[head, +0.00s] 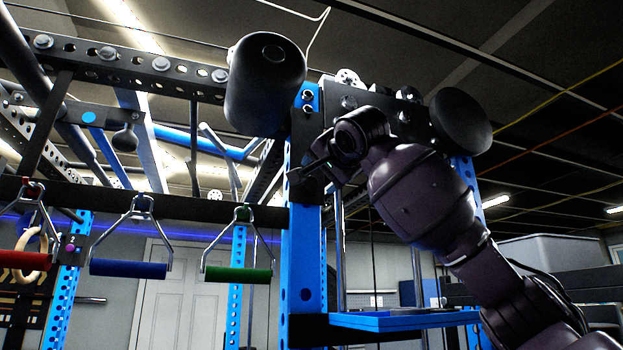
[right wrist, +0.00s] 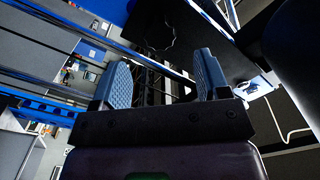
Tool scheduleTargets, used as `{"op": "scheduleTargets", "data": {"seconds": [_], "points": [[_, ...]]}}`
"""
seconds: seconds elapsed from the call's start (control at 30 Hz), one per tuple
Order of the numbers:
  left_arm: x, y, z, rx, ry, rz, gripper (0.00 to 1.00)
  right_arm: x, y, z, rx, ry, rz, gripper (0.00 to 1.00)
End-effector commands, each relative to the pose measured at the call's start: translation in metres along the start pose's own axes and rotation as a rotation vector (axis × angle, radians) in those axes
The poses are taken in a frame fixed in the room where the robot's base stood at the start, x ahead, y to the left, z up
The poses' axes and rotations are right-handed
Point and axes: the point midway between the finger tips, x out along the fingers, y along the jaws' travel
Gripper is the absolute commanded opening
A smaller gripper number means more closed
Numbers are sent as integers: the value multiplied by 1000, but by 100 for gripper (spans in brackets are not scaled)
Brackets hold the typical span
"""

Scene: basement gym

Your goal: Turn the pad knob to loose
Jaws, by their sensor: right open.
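A black padded roller (head: 267,85) and a round black pad (head: 461,121) sit on the blue rack's top assembly. A small pale, scalloped knob-like part (head: 348,77) shows between them, but I cannot tell if it is the pad knob. My right gripper (head: 312,172) is beside the blue upright, below the roller. In the right wrist view its two blue-padded fingers (right wrist: 163,76) are spread with nothing between them. A dark part with a wavy, knob-like outline (right wrist: 158,34) lies beyond the fingertips. My left gripper is not in view.
The blue upright (head: 305,265) stands close to my right gripper. Red, blue (head: 128,269) and green (head: 238,274) handles hang at the left from a black crossbar (head: 160,205). A blue shelf-like bar (head: 400,320) runs below my right arm.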

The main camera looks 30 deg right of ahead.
Motion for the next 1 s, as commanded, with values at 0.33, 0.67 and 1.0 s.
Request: {"op": "scheduleTargets", "data": {"seconds": [0.33,0.67,1.0], "points": [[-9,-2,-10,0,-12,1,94,52,-1,-1,0,0,1,69],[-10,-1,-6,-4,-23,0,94,63,0,0,0,1,-1,69],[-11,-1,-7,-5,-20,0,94,62,0,0,0,0,-1,40]]}}
